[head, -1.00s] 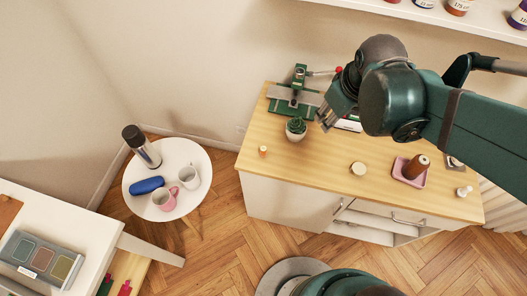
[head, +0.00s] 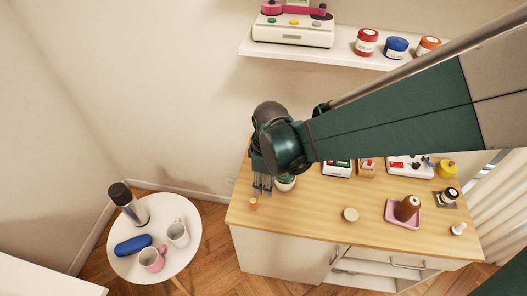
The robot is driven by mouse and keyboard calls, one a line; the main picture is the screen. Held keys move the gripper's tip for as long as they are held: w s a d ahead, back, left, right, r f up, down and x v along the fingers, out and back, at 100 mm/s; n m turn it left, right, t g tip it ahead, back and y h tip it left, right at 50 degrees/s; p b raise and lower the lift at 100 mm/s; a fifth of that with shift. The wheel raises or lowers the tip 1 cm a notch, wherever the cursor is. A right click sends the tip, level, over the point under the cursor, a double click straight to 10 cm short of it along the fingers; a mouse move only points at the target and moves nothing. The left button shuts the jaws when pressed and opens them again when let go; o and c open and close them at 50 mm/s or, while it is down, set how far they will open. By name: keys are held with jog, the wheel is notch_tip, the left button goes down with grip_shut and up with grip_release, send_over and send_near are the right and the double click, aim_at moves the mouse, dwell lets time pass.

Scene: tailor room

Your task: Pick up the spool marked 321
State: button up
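Spools stand on the white wall shelf: a red spool (head: 366,42), a blue spool (head: 396,47) and an orange spool (head: 428,47). Their labels are too small to read, so I cannot tell which is marked 321. A brown cone-shaped spool (head: 407,207) stands in a pink tray (head: 388,217) on the wooden cabinet. My gripper (head: 262,190) points down over the cabinet's left end, just above and right of a small orange item (head: 253,204). Its fingers look apart, with nothing visible between them.
A white device (head: 293,32) is on the shelf (head: 262,48). The round table (head: 192,252) with cups stands left.

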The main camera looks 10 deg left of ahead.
jog(key=n, duration=0.2)
send_over(253, 202)
jog(key=shift+g, duration=0.4)
jog(key=f, duration=0.4)
jog(key=shift+w+d+f, duration=0.1)
jog(key=shift+w+f, duration=0.1)
jog(key=shift+w, duration=0.05)
jog(key=shift+f, duration=0.15)
jog(key=shift+f, duration=1.15)
jog(key=shift+f, duration=0.1)
jog(key=shift+f+b, duration=0.75)
jog(key=shift+f, duration=1.75)
jog(key=c, duration=0.8)
